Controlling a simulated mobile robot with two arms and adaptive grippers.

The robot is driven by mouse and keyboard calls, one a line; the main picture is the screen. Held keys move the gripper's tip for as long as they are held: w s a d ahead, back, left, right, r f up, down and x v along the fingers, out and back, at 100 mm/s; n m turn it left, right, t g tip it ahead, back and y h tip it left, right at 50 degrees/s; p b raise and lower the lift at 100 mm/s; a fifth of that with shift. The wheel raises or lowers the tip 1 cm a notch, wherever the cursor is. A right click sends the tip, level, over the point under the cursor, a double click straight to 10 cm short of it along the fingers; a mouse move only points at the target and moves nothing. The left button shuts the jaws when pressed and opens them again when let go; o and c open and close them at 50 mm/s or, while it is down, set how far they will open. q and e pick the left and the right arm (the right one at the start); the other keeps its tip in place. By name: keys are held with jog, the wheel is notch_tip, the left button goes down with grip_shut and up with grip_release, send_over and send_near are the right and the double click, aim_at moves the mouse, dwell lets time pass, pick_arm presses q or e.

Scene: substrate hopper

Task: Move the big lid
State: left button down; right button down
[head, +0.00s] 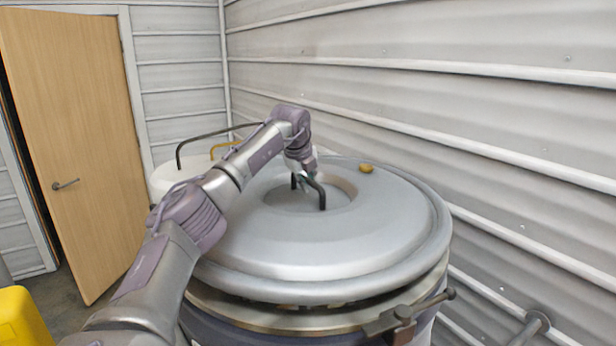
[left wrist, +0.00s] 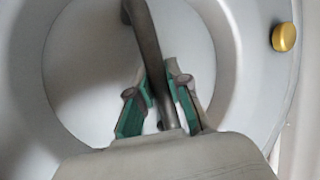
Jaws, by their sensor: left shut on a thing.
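The big lid (head: 330,245) is a large round grey metal lid with a dark bar handle (head: 321,194) in a recess at its centre. It sits over the round hopper (head: 290,322), with a dark gap showing between lid and rim at the front, so it looks raised or slightly off the rim there. My left gripper (head: 305,181) is shut on the handle. In the left wrist view the green-padded fingers (left wrist: 160,105) stand on both sides of the dark handle bar (left wrist: 147,45). My right gripper does not show.
A yellow knob (head: 366,168) sits on the lid's far side. A latch (head: 405,315) juts from the hopper's front right. A white drum (head: 168,178) with a dark handle stands behind left. A corrugated wall is close on the right; a wooden door (head: 75,130) stands ajar at left.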

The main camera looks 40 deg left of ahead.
aim_at(308, 198)
pick_arm(q)
jog(key=shift+f, duration=0.25)
jog(key=shift+w+a+f+b, duration=0.15)
jog(key=shift+f+b, duration=0.15)
jog(key=shift+f, duration=0.2)
jog(key=shift+w+a+f+b, duration=0.1)
jog(key=shift+f+b, duration=0.15)
jog(key=shift+f, duration=0.55)
jog(key=shift+f+b, duration=0.35)
jog(key=shift+f, duration=0.05)
jog(key=shift+d+f, duration=0.1)
jog(key=shift+f, duration=0.05)
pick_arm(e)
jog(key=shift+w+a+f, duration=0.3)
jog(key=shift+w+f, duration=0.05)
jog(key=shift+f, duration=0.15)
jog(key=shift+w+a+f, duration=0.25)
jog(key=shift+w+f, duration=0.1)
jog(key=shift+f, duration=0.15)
pick_arm(q)
jog(key=shift+f, duration=0.15)
jog(key=shift+s, duration=0.1)
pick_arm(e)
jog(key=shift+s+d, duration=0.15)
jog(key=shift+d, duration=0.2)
pick_arm(q)
jog(key=shift+s+d, duration=0.1)
jog(key=shift+d, duration=0.05)
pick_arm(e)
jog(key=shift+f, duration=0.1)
